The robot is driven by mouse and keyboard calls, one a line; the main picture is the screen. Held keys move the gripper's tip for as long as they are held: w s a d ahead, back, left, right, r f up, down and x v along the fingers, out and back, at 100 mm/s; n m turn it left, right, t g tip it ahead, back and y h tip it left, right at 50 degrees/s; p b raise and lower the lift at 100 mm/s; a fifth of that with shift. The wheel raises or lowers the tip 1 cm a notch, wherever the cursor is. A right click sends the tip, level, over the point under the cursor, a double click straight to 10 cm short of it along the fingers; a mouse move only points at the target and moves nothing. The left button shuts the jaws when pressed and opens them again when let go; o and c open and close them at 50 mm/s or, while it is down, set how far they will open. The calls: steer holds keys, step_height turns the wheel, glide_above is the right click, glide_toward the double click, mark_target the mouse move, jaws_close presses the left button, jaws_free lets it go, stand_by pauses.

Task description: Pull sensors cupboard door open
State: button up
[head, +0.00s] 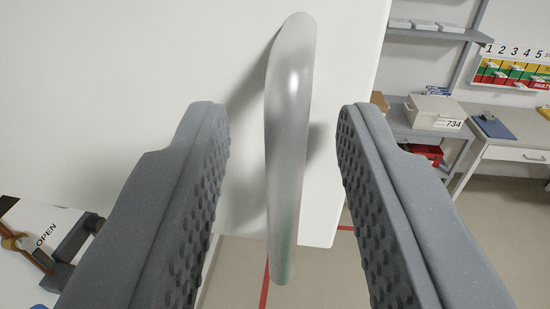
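A white cupboard door (130,70) fills the upper left and middle of the head view. A silvery bar handle (290,130) stands upright on it near its right edge. My gripper (283,125) is open, with one grey finger on each side of the handle. Gaps show between both fingers and the handle, so neither appears to touch it. No label naming the cupboard shows on the visible part of the door.
Right of the door stand grey shelves with a box marked 734 (436,112) and a desk with a blue clipboard (493,126). A numbered coloured board (515,70) hangs above. An "OPEN" label (47,234) shows at lower left. Grey floor (400,215) lies between.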

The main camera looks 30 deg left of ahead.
steer(key=v, duration=1.3)
steer(key=shift+s, duration=0.15)
steer(key=shift+f, duration=0.1)
steer(key=w+d+f+m+h, duration=0.2)
steer(key=w+d+f, duration=0.2)
steer(key=w, duration=0.9)
steer(key=w+d+f+m+h, duration=0.1)
steer(key=w+d+f+h, duration=0.2)
steer(key=w+d, duration=0.7)
steer(key=w+d+f+m+h, duration=0.2)
steer(key=w+d+f, duration=0.5)
steer(key=w, duration=1.1)
steer(key=shift+d+f+m+h, duration=0.15)
steer(key=shift+d+m+h, duration=0.25)
steer(key=shift+h, duration=0.3)
